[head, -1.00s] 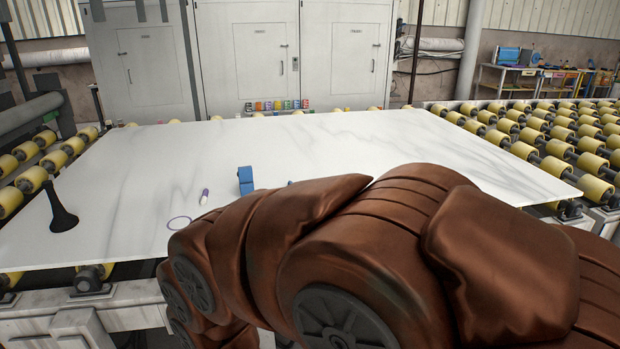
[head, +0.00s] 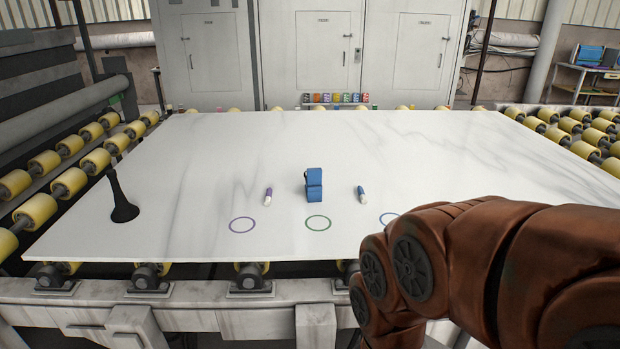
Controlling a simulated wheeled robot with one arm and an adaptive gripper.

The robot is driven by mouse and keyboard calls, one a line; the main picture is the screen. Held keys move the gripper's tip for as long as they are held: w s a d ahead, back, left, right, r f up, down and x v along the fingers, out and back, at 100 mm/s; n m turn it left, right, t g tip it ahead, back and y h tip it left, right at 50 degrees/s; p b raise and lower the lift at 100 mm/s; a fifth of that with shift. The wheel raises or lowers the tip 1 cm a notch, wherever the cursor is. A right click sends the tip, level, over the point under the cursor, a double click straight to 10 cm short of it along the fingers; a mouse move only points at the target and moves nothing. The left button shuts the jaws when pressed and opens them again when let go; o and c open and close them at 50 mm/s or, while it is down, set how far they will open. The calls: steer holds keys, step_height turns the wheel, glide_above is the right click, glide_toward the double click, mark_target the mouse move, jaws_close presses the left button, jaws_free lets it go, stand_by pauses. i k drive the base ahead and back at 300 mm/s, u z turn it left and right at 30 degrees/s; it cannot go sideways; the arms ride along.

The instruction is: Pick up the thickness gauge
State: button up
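A small blue upright device (head: 314,186) with a notched side stands near the middle of the white slab (head: 230,150); it looks like the thickness gauge, though no label can be read. It stands between two markers, apart from both. My brown-covered arm fills the lower right of the head view. My gripper is not visible, so its fingers and anything in them cannot be seen.
A purple-capped marker (head: 268,196) and a blue-capped marker (head: 361,194) flank the device. Purple (head: 242,225), green (head: 318,223) and blue circles are drawn in front, the blue partly hidden by my arm. A black flared object (head: 122,211) stands left. Yellow rollers (head: 37,210) surround the slab.

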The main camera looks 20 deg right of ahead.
mark_target(313, 176)
steer(key=i, duration=1.25)
steer(key=u, duration=0.85)
